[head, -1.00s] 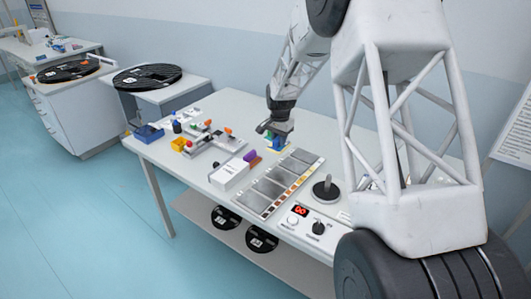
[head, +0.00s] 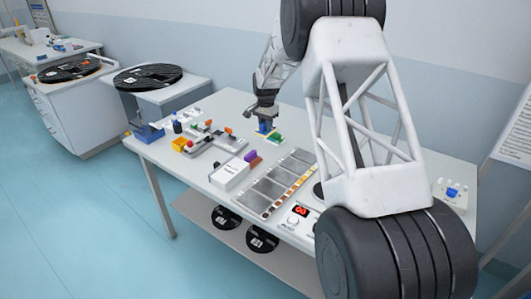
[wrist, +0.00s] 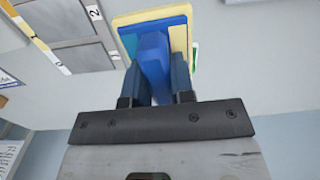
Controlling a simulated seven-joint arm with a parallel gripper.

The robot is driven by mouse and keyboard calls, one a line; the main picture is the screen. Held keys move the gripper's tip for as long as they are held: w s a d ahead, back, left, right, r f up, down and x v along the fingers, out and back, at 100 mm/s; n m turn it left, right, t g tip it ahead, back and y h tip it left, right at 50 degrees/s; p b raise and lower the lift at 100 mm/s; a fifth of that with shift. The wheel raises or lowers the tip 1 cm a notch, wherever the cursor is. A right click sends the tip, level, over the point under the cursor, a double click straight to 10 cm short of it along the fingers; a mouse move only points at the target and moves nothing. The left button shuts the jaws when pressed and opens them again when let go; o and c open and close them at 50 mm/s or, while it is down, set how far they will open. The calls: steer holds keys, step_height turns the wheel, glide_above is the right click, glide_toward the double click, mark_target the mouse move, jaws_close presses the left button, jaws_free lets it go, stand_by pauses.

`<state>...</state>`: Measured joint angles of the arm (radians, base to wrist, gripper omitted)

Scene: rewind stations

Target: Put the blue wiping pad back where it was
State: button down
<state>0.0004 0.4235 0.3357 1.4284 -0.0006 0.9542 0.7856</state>
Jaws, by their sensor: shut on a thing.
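My gripper (head: 265,116) is shut on the blue wiping pad (head: 266,126), over the back of the table. In the wrist view the pad's upright blue grip (wrist: 154,52) is between my two fingers (wrist: 155,86), and its wider blue base (wrist: 131,38) lies beyond them. A yellow border or sheet (wrist: 150,14) shows beyond and beside the blue base; I cannot tell whether it belongs to the pad or lies under it. A green piece (head: 275,139) is just in front and to the right. I cannot tell whether the pad touches the table.
A grey panelled board with a coloured strip (head: 278,187) lies in front on the table (head: 228,112). A white box (head: 229,175), a purple block (head: 251,156) and a fixture with coloured parts (head: 208,142) are to the left. Black reels (head: 147,77) sit on side stands.

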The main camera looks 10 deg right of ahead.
steer(key=shift+f, duration=3.15)
steer(key=shift+f, duration=1.85)
steer(key=shift+f, duration=0.1)
steer(key=c, duration=1)
jaws_free()
